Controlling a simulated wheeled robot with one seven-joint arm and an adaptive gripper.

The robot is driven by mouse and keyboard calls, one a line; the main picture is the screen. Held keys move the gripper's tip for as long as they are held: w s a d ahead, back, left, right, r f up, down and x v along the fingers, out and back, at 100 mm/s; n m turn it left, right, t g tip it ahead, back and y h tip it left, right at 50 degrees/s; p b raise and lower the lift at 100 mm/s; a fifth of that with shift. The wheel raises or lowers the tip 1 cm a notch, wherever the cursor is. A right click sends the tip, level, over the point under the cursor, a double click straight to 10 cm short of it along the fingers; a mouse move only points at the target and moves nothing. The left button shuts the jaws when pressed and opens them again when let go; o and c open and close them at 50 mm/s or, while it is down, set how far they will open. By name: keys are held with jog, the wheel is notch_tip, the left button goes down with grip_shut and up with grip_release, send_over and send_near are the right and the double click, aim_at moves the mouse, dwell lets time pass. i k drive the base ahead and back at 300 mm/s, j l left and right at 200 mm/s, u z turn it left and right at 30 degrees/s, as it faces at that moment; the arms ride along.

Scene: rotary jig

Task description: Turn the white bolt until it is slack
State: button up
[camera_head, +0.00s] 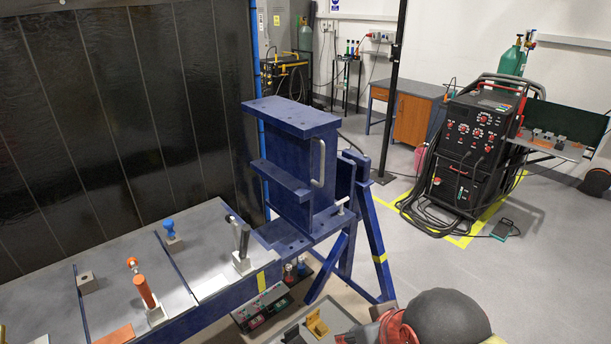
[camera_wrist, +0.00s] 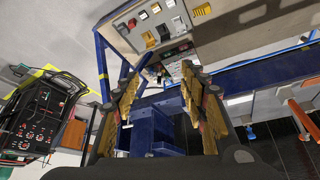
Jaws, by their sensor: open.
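The white bolt (camera_head: 341,207) is small and pale. It shows in the head view low on the right side of the blue jig (camera_head: 292,118), near the top of its stand. My gripper (camera_wrist: 160,85) shows in the wrist view with its two yellowish fingers wide apart and nothing between them. The blue jig (camera_wrist: 152,130) shows beyond the fingers there, upside down and some way off. My gripper is apart from the jig.
A grey-topped blue workbench (camera_head: 120,280) with clamps stands left of the jig, before a dark curtain (camera_head: 120,120). A tray with parts (camera_head: 318,325) lies low in front. A black welding machine (camera_head: 470,150) with cables stands at the right. Open floor lies between.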

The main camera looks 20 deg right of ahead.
aim_at(341, 213)
jog(key=i+l, duration=0.6)
jog(key=l, duration=0.2)
jog(key=i+l+u, duration=0.1)
jog(key=i+l, duration=0.2)
jog(key=l, duration=0.1)
